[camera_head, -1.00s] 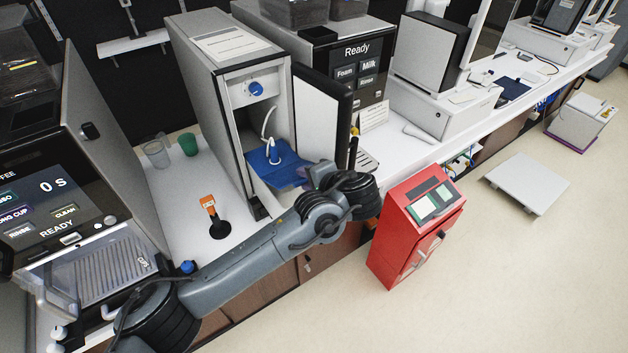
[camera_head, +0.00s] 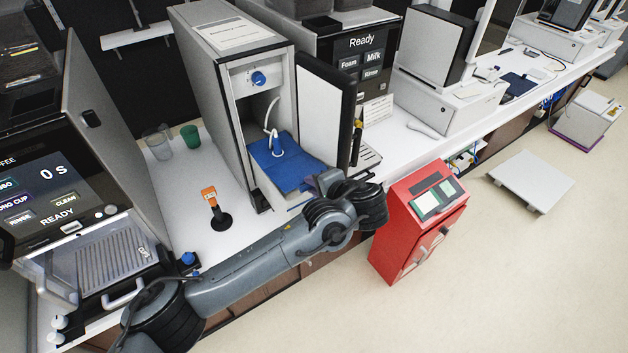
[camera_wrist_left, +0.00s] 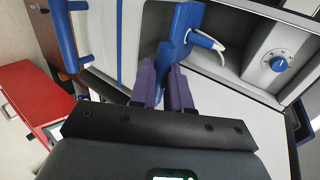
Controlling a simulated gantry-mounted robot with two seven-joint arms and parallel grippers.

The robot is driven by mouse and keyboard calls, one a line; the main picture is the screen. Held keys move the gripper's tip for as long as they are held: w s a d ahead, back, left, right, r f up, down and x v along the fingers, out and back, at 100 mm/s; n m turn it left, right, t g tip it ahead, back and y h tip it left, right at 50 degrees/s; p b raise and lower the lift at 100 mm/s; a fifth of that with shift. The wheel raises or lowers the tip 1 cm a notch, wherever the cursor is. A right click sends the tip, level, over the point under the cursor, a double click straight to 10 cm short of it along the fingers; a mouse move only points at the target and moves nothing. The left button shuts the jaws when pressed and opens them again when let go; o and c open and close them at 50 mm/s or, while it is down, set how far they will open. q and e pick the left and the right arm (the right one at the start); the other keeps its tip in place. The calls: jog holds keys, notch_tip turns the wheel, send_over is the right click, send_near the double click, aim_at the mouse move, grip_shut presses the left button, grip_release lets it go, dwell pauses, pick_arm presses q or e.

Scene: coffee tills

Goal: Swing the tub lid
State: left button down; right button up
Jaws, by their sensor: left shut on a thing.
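The tub lid (camera_head: 292,172) is a flat blue sheet inside the open grey cabinet (camera_head: 222,95). A blue fitting (camera_head: 276,146) with a thin white tube stands at its back. My left arm reaches across from the left, and its wrist hides the front of the tub and the fingertips in the head view. In the left wrist view my left gripper (camera_wrist_left: 167,82) has its purple fingers closed on an upright blue edge of the lid (camera_wrist_left: 179,32). The blue fitting with the white tube (camera_wrist_left: 204,40) is just right of that edge. My right gripper is not in view.
The cabinet door (camera_head: 326,108) stands open just right of the tub. A blue dial (camera_head: 258,79) is above the opening. An orange-and-black tamper-like tool (camera_head: 213,207) stands on the white counter at left. A red bin (camera_head: 415,222) stands on the floor at right.

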pick_arm(q)
jog(key=shift+s+d+f+b, duration=0.15)
jog(key=shift+f+b, duration=0.35)
jog(key=shift+f, duration=0.45)
jog(key=shift+s+d+f+b, duration=0.15)
jog(key=shift+f+b, duration=0.3)
jog(key=shift+f, duration=0.5)
jog(key=c, duration=0.9)
grip_release()
jog(key=shift+a, duration=0.1)
jog(key=shift+c, duration=0.2)
jog(key=shift+r, duration=0.1)
jog(key=shift+r, duration=0.1)
